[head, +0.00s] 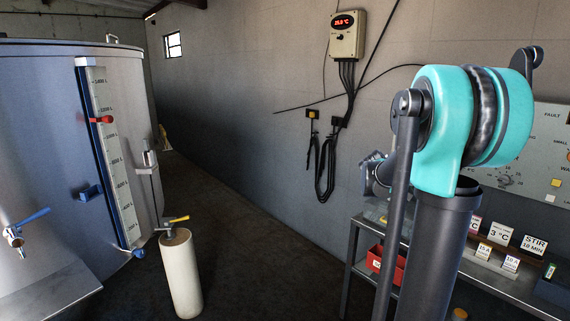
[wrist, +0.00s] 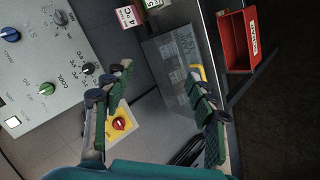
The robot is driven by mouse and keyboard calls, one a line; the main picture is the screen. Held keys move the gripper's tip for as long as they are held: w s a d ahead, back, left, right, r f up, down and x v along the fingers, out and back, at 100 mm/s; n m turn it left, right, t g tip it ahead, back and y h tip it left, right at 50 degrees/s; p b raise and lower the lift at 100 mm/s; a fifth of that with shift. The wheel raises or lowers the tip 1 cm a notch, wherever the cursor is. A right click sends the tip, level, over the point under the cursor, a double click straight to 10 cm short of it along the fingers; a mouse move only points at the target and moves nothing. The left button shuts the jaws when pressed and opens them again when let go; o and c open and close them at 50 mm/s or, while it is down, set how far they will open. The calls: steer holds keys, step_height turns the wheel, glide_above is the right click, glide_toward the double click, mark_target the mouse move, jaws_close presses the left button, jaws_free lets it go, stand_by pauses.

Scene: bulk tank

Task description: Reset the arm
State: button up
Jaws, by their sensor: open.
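My arm rises at the right of the head view, with a teal joint on a dark column. My gripper (wrist: 160,105) shows in the wrist view with its two green-padded fingers spread wide apart. It is open and nothing is between the fingers. Behind the fingers are a red knob on a yellow plate (wrist: 119,123) and a grey box (wrist: 178,62). In the head view the gripper is mostly hidden behind my arm.
A steel tank (head: 45,130) with a level scale stands at the left, beside a pale post (head: 181,275). A control panel (wrist: 45,60) and a red bin (wrist: 238,42) are near the gripper. A bench (head: 350,262) stands at the right. The floor between is clear.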

steer(key=s+a+f+y, duration=0.4)
steer(key=s+a+f, duration=0.4)
steer(key=s+a, duration=0.3)
steer(key=s+a+f+y, duration=0.4)
steer(key=s+a+f, duration=0.5)
steer(key=s, duration=0.7)
steer(key=a, duration=0.3)
steer(key=shift+s+a+f+m+g+y, duration=0.25)
steer(key=shift+a+m+g+y, duration=0.05)
steer(key=shift+y, duration=0.1)
